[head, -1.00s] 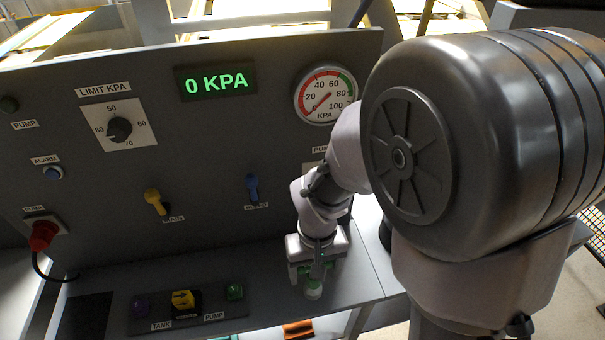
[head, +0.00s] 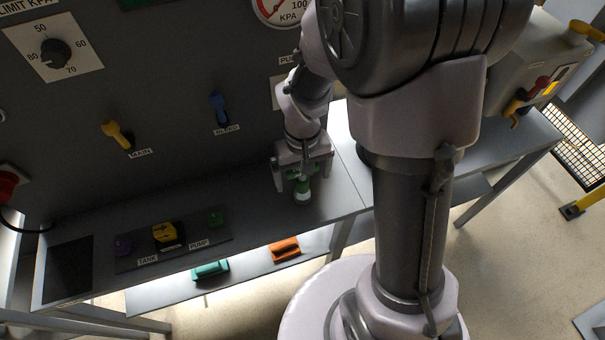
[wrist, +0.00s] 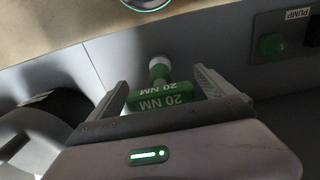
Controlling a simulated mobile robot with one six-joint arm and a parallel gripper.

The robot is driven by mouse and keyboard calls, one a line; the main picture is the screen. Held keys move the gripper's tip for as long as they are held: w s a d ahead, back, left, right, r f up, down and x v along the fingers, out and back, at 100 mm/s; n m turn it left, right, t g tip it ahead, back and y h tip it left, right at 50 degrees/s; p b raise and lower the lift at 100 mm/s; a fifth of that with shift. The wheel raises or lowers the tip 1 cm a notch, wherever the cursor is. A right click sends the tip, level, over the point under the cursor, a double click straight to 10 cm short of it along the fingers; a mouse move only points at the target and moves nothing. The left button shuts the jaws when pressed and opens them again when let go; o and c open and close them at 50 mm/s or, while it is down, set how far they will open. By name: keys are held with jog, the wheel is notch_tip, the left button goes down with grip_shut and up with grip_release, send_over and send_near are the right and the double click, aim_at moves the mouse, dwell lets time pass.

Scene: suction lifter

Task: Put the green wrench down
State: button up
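The green wrench (head: 302,190) has a pale collar near its lower end and is upright over the grey bench top. In the wrist view its green handle block (wrist: 160,102), marked 20 NM, fills the gap between the two fingers. The fingers also show in the wrist view (wrist: 162,90). I cannot tell whether the wrench's lower end touches the bench.
The bench (head: 245,195) is bare around the wrench. A button strip (head: 195,228) lies to the left. The upright control panel (head: 170,80) with levers stands close behind. An orange block (head: 285,248) and a teal block (head: 210,269) lie on a lower shelf.

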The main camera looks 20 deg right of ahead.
jog(key=shift+r, duration=0.1)
notch_tip(320, 180, up, 12)
jog(key=p, duration=0.5)
jog(key=shift+r, duration=0.1)
jog(key=s+a+r+m+t+y+b, duration=0.1)
jog(key=s+a+r+m+t, duration=0.1)
jog(key=s+r, duration=0.3)
jog(key=s+a+r+m+t+y+b, duration=0.1)
jog(key=s+a+r+m+t+b, duration=0.1)
jog(key=s+r, duration=0.4)
jog(key=shift+s+t, duration=0.8)
jog(key=shift+t, duration=0.1)
dwell(0.8)
